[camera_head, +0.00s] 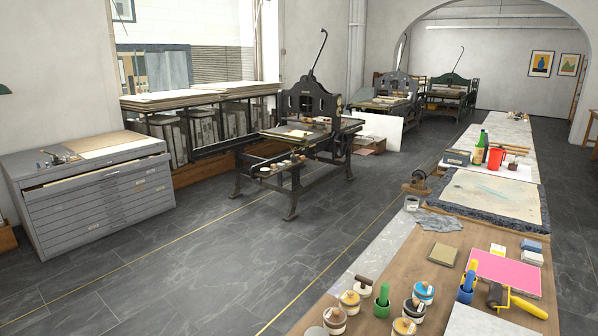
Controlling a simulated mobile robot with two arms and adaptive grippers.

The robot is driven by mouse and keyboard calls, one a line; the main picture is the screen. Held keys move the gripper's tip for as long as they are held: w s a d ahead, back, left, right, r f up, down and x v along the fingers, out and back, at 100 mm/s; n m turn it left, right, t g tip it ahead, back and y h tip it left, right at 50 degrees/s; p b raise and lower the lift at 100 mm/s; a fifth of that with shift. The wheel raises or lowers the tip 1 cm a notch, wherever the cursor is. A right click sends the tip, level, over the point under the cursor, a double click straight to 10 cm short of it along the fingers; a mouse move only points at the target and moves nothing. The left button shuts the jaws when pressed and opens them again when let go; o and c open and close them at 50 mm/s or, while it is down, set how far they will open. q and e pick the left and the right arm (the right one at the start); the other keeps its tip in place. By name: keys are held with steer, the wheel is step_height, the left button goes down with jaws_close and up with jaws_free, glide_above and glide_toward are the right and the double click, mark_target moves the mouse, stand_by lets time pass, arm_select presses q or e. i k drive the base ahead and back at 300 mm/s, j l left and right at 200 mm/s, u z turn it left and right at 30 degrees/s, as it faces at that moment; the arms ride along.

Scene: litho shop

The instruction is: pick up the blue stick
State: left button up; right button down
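An upright blue stick-like object (469,281) stands on the wooden bench top at the lower right. Its lower end is in or on a darker blue base, and I cannot tell whether they are one piece. A yellow part shows at its top. It is close to the left edge of a pink sheet (510,272) and left of a roller with a yellow handle (528,306). Neither of my grippers is in view.
Left of the blue object on the bench (378,264) are a green upright object (383,297) and several ink cans, including a blue-topped one (423,292). A tan block (443,254) lies behind. Open floor (215,262) lies left, with a press (305,125) and drawer cabinet (95,200) beyond.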

mark_target(470, 275)
steer(key=z, duration=1.4)
steer(key=l, duration=0.35)
steer(key=l+u, duration=0.25)
steer(key=l, duration=0.85)
steer(key=k+l+u, duration=0.2)
steer(key=l, duration=0.85)
steer(key=i+l+u, duration=0.2)
steer(key=i+l, duration=0.2)
steer(key=i+l+u, duration=0.15)
steer(key=i+l, duration=0.2)
steer(key=l, duration=0.15)
steer(key=i+l+u, duration=0.2)
steer(key=i+l, duration=0.15)
steer(key=l, duration=0.2)
steer(key=i+l+u, duration=0.1)
steer(key=i+l, duration=0.15)
steer(key=i, duration=0.25)
steer(key=i+l+u, duration=0.1)
steer(key=i+l, duration=0.15)
steer(key=i, duration=0.2)
